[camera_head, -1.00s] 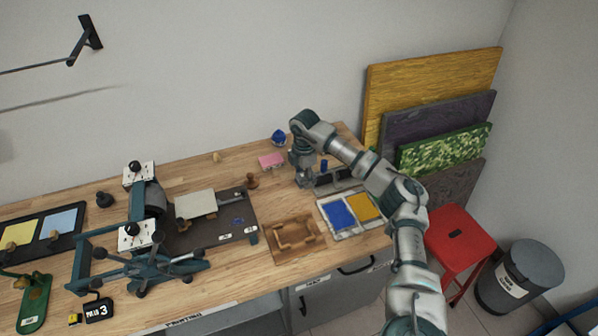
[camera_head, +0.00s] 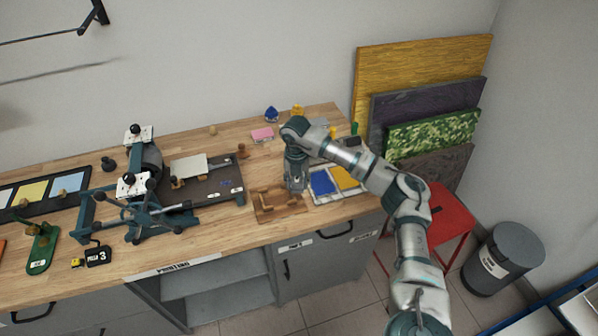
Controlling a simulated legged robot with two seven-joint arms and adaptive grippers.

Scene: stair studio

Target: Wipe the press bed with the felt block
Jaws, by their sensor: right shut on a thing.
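The press (camera_head: 143,187) stands on the wooden bench at the left, with blue-green arms and rollers. Its dark flat press bed (camera_head: 222,187) extends to the right, bearing a pale plate (camera_head: 188,166) and small marks. My right gripper (camera_head: 296,188) points down near the front of the bench, between the wooden tray and the blue and yellow pads, right of the bed and apart from it. It is shut on what I take to be the felt block; its fingers and size in view hide the block almost wholly. My left gripper is not in view.
A wooden tray (camera_head: 278,208) lies right of the bed, and blue (camera_head: 322,182) and yellow (camera_head: 344,178) pads beyond it. A pink block (camera_head: 262,134) and a blue item (camera_head: 271,114) stand behind. A red stool (camera_head: 452,215) and grey bin (camera_head: 503,258) stand right of the bench.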

